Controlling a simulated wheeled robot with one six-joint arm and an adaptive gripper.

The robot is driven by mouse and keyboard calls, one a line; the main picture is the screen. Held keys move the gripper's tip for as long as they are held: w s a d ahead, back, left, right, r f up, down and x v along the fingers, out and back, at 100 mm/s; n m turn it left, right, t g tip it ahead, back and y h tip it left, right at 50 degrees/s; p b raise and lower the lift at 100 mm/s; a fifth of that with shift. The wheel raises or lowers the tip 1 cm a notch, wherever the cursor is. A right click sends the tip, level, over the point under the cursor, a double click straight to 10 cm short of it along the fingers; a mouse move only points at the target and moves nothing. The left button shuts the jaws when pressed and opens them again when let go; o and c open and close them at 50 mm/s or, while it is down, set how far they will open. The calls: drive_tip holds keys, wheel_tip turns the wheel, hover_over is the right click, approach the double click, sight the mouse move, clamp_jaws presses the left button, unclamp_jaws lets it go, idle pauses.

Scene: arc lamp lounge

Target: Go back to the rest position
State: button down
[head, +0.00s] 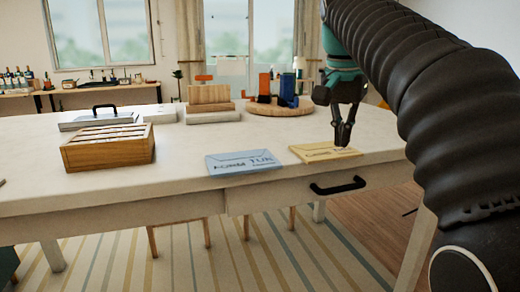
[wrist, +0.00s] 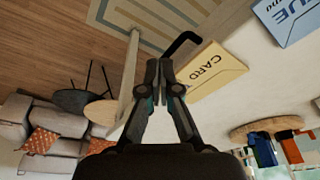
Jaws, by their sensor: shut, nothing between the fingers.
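My gripper (head: 343,134) hangs above the right front part of the white table (head: 120,187), its fingers pointing down and shut with nothing held. In the wrist view my gripper (wrist: 160,68) shows its two fingertips together, next to the yellow envelope-like card packet (wrist: 212,70). The yellow packet (head: 318,153) lies flat near the table's front edge, just left of the fingertips in the head view. Whether the fingertips touch anything is hard to tell, but they appear apart from it. My arm reaches in from the right.
A blue packet (head: 243,163) lies left of the yellow one. A slatted wooden box (head: 108,146) and a grey case with a black handle (head: 98,120) stand at left. A round wooden board (head: 280,108) holds colored items behind. A black drawer handle (head: 338,186) juts from the front.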

drive_tip(key=s+f+n+t, duration=0.1)
drive_tip(key=s+f+n, duration=0.2)
drive_tip(key=s+f, duration=0.7)
drive_tip(key=s+f+n+t+y, duration=0.1)
drive_tip(key=s+f+n, duration=0.3)
drive_tip(key=s+f, duration=0.6)
wheel_tip(320, 180, down, 8)
drive_tip(key=shift+s+r+t, duration=0.2)
drive_tip(key=shift+s+t, duration=0.15)
drive_tip(key=shift+t, duration=0.35)
drive_tip(key=shift+a, duration=0.15)
